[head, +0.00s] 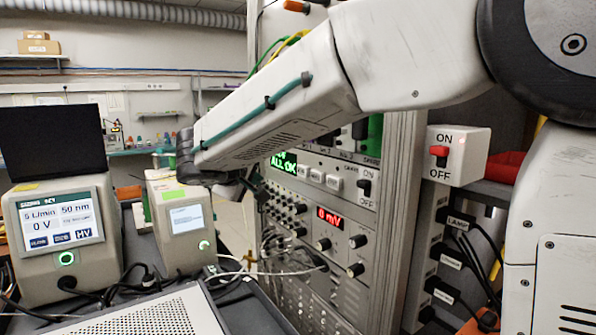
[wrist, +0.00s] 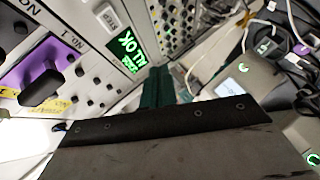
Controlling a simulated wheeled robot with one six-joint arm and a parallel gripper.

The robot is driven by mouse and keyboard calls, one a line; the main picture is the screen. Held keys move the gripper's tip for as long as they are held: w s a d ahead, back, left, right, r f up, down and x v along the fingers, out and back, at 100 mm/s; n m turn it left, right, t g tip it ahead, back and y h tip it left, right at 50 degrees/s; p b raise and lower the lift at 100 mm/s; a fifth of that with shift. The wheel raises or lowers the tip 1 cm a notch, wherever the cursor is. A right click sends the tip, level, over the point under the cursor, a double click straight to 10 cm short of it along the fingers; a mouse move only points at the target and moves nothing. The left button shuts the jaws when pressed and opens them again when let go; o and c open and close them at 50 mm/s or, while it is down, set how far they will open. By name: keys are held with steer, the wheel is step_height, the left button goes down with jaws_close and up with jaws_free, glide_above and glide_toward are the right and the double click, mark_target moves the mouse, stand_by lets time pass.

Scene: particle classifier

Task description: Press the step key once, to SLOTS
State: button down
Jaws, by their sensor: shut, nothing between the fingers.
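The instrument panel has a small green display (head: 284,162) that reads ALL OK; it also shows in the wrist view (wrist: 120,50). A white key (wrist: 108,18) beside the display carries rotated lettering that looks like STEP. In the head view, a row of pale keys (head: 317,176) sits right of the display. My gripper (wrist: 158,72) shows teal fingers closed together, with nothing between them. The fingertips lie below the display in the wrist picture, apart from the white key. In the head view my arm covers part of the panel, and the fingertips are hard to make out.
A red 0 mV display (head: 329,218) and several knobs sit below the keys. A purple-backed black knob (wrist: 42,85) is left in the wrist view. Two grey instruments (head: 63,240) (head: 183,222) stand left, with loose cables (head: 270,268) nearby. An ON/OFF switch box (head: 457,155) is right.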

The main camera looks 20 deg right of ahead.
steer(key=shift+w+d, duration=0.1)
steer(key=shift+d, duration=0.15)
glide_toward(300, 173)
steer(key=shift+w+d+f, duration=0.3)
steer(key=shift+w+f, duration=0.2)
steer(key=shift+w, duration=0.3)
steer(key=shift+w+d+f, duration=0.3)
steer(key=shift+w+f, duration=0.2)
steer(key=shift+w, duration=0.3)
steer(key=shift+w+d+f, duration=0.3)
steer(key=shift+w+f, duration=0.25)
steer(key=shift+w, duration=0.25)
steer(key=shift+d, duration=0.1)
steer(key=shift+d, duration=0.3)
steer(key=shift+w+d, duration=0.25)
steer(key=shift+d, duration=0.6)
stand_by(1.1)
steer(key=shift+a, duration=0.1)
steer(key=shift+s+a, duration=0.25)
steer(key=shift+a, duration=0.95)
steer(key=shift+s+a, duration=0.25)
steer(key=shift+a, duration=0.95)
steer(key=shift+s+a, duration=0.25)
steer(key=shift+a, duration=0.95)
